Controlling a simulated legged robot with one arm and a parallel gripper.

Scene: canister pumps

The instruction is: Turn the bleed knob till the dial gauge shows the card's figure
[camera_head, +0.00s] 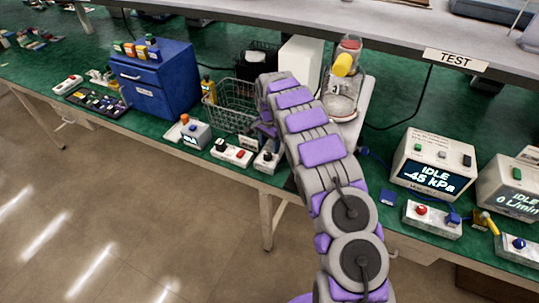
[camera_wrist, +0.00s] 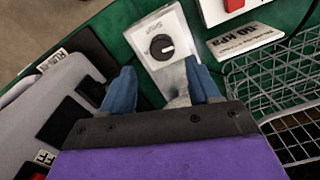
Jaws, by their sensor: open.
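The bleed knob (camera_wrist: 162,47) is a round black knob with a pale pointer mark, on a white box in the wrist view. The box (camera_head: 267,161) also shows in the head view near the bench's front edge, partly behind my arm. My gripper (camera_wrist: 164,88) is open and empty, its blue fingers apart and pointing toward the knob box. The knob lies ahead of the fingertips, not between them. I cannot make out a dial gauge face.
A wire basket (camera_wrist: 285,105) stands close to the gripper's right. A box with a red button (camera_head: 231,153) sits left of the knob box. A clear canister (camera_head: 342,97) stands behind my arm. A digital meter (camera_head: 433,167) at right reads IDLE, -45 kPa.

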